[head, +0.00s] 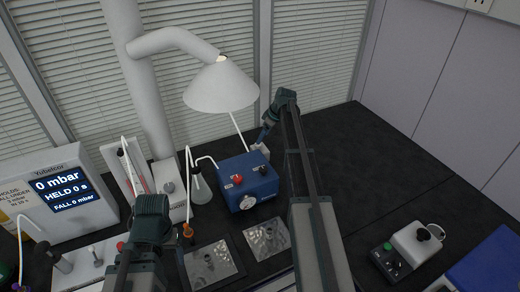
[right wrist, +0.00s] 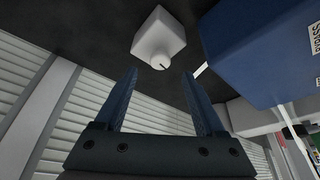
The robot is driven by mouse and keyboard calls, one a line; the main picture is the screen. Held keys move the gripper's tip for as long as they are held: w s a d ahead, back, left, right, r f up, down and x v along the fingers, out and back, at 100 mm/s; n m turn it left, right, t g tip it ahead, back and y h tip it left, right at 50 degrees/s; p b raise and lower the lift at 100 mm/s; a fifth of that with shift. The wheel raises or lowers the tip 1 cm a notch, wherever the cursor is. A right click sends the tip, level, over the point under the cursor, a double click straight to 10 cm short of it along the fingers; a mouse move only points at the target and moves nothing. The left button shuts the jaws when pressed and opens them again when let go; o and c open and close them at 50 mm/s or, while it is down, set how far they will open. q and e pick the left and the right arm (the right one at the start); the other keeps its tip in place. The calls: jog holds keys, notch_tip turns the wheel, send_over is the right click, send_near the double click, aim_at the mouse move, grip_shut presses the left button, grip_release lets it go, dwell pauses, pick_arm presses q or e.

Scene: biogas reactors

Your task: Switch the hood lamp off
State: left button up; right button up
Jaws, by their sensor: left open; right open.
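The white cone-shaped hood (head: 221,86) hangs from a white duct at the back centre. A small white box with a round knob (head: 261,151) stands behind the blue box, and I take it to be the lamp switch. In the right wrist view the white box (right wrist: 158,32) shows its knob with a dark pointer mark. My right gripper (head: 264,134) is open and empty close to this box. In the wrist view the knob lies beyond the fingertips, roughly centred between them, apart from both. My left gripper (head: 150,208) is at the lower left, well away from the box; its fingers are hard to make out.
The blue box (head: 249,182) with a red knob stands right beside the white box. A flask (head: 200,186) and tubing are left of it. A display unit (head: 68,190) stands at far left. A white device (head: 412,243) stands at lower right.

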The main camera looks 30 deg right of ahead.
aim_at(260, 145)
pick_arm(q)
notch_tip(260, 145, down, 5)
jog(key=b, duration=0.3)
jog(key=shift+r+b, duration=0.1)
jog(key=shift+b, duration=0.25)
pick_arm(e)
jog(key=x, duration=0.5)
jog(key=shift+f, duration=0.1)
grip_shut()
